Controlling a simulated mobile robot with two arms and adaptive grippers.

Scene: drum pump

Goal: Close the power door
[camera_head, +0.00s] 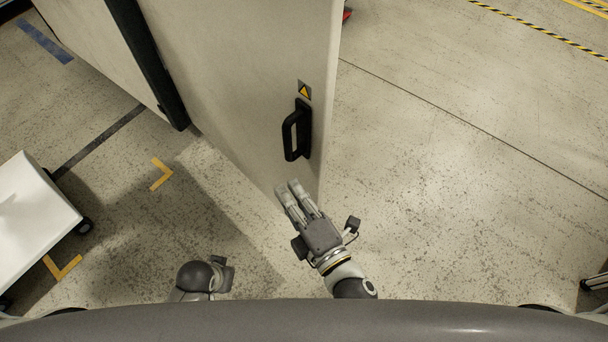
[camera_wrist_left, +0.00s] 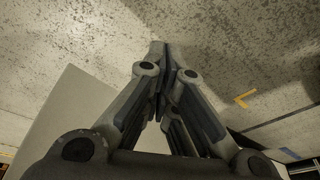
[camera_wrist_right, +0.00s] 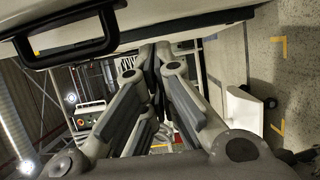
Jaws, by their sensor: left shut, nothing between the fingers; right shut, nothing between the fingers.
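The power door (camera_head: 245,75) is a large pale panel standing open near the top middle of the head view. It has a black handle (camera_head: 298,130) and a yellow warning label (camera_head: 304,90) near its right edge. My right gripper (camera_head: 288,188) is shut and empty at the lower part of the door, below the handle in the picture; I cannot tell if it touches. In the right wrist view the handle (camera_wrist_right: 68,38) shows at upper left, apart from the fingers. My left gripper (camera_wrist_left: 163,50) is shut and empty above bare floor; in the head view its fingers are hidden.
A pale cabinet side (camera_head: 95,45) with a black edge strip stands left of the door. A white wheeled cart (camera_head: 30,225) is at the left. Yellow corner marks (camera_head: 162,174) lie on the floor. The floor right of the door is mostly clear.

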